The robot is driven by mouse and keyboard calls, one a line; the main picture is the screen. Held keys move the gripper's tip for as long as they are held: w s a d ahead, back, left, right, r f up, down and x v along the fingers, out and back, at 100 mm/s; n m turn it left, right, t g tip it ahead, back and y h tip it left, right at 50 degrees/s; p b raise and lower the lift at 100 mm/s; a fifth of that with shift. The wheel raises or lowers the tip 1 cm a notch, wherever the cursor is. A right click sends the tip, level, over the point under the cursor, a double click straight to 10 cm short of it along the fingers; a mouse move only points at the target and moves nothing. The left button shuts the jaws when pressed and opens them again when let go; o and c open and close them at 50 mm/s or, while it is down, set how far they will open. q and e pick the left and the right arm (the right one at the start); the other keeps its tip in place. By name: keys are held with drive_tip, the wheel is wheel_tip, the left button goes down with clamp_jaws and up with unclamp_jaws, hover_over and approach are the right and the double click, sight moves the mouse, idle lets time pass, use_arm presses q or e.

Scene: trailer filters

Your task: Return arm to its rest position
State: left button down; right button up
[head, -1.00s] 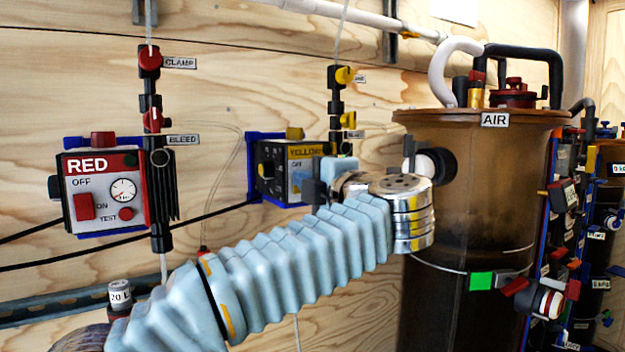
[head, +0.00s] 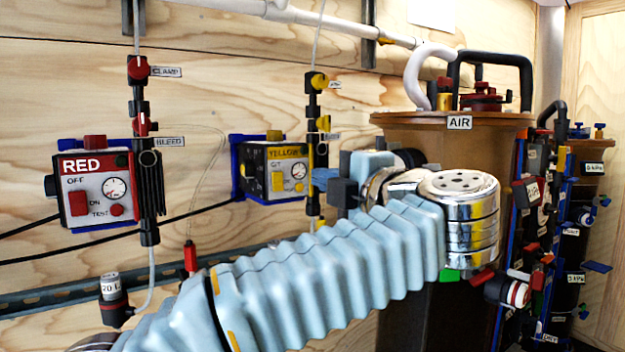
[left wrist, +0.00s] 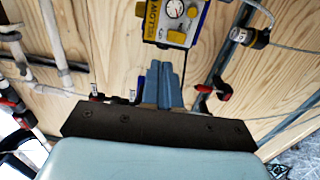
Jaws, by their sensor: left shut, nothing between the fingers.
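My left arm, in a light blue ribbed sleeve, comes in from the lower left of the head view and ends at a silver wrist. My left gripper (head: 324,179) is in front of the wall, just right of the yellow box (head: 279,172). Its blue fingers are together and empty. In the left wrist view the shut fingers (left wrist: 166,86) point toward the yellow box (left wrist: 172,22), with no contact visible. My right gripper is in neither view.
The red box (head: 98,190) hangs on the wood wall at left. The brown AIR tank (head: 440,128) stands close behind my wrist. Valves and labels crowd the far right. A 20 L fitting (head: 112,290) is near my sleeve at lower left.

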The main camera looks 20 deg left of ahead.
use_arm(q)
drive_tip(key=shift+s+d, duration=0.3)
drive_tip(key=shift+d, duration=0.1)
